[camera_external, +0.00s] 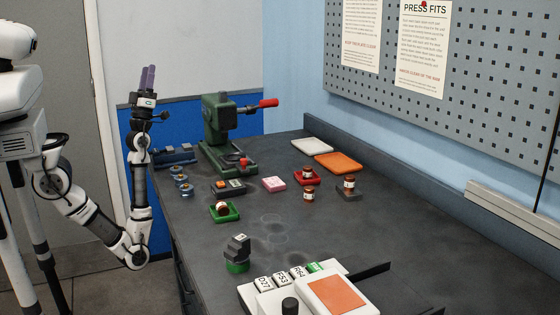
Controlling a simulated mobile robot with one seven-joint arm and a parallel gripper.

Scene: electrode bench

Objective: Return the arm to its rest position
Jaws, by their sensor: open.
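My gripper (148,79) is at the upper left, at the end of my white and grey arm. It points upward, with its dark purple fingers raised in front of the pale wall panel. The fingers look close together from this side angle, and nothing shows between them. My forearm stands nearly upright beside the left edge of the dark bench (330,225). The elbow hangs low, below the bench top, and the upper arm runs back up to my body at the left. The gripper is apart from everything on the bench.
A green press (220,125) with a red-tipped lever stands at the bench's back left, right of my gripper. Small red and green trays, including a green tray (224,211), sit mid-bench. An orange plate (338,162) lies at the back. A labelled white rack (262,297) is in front.

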